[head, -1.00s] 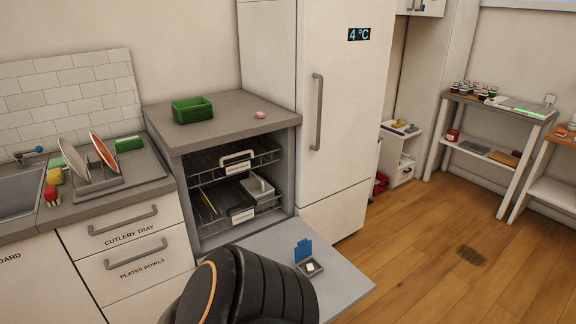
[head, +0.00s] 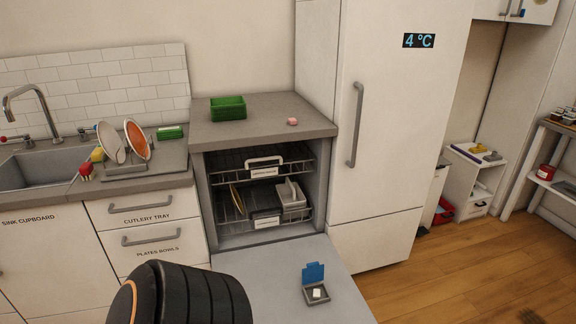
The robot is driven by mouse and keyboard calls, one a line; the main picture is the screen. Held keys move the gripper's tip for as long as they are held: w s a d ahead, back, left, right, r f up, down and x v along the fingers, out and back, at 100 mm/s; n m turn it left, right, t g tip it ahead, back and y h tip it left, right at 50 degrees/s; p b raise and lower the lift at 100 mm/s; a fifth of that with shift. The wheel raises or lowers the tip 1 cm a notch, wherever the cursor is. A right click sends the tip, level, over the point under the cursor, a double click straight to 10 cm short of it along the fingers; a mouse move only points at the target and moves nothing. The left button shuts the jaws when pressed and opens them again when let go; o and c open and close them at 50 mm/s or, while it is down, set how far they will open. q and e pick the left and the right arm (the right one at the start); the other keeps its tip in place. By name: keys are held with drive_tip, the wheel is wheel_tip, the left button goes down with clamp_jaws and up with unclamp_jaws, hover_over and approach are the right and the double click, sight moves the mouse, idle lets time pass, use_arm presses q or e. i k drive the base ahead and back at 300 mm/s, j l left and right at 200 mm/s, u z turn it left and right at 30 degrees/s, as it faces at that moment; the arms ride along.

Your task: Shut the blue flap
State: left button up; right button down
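The blue flap (head: 313,272) stands raised, roughly upright, at the back edge of a small grey box (head: 309,297). A white block, probably a tablet, (head: 317,293) shows inside the box. The box sits on the lowered grey dishwasher door (head: 262,272), towards its right side. A dark, rounded part of my own body covers the bottom left of the head view and hides part of the door. Neither of my grippers shows in the head view.
The dishwasher is open, with an upper rack (head: 262,167) and a lower rack (head: 280,222) inside. A green basket (head: 228,108) and a small pink item (head: 292,122) lie on the counter above. A tall white fridge (head: 385,120) stands to the right. Wooden floor (head: 470,275) is clear at the lower right.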

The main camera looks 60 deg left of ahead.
sight(314, 272)
drive_tip(key=i+u, duration=0.15)
drive_tip(key=u, duration=0.3)
drive_tip(key=i+u, duration=0.15)
drive_tip(key=u, duration=0.35)
drive_tip(key=i+l+u, duration=0.1)
drive_tip(key=u, duration=0.35)
drive_tip(key=i+u, duration=0.15)
drive_tip(key=u, duration=0.3)
drive_tip(key=i+u, duration=0.2)
drive_tip(key=u, duration=0.25)
drive_tip(key=i+l+u, duration=0.1)
drive_tip(key=u, duration=0.35)
drive_tip(key=i+l+u, duration=0.25)
drive_tip(key=u, duration=0.2)
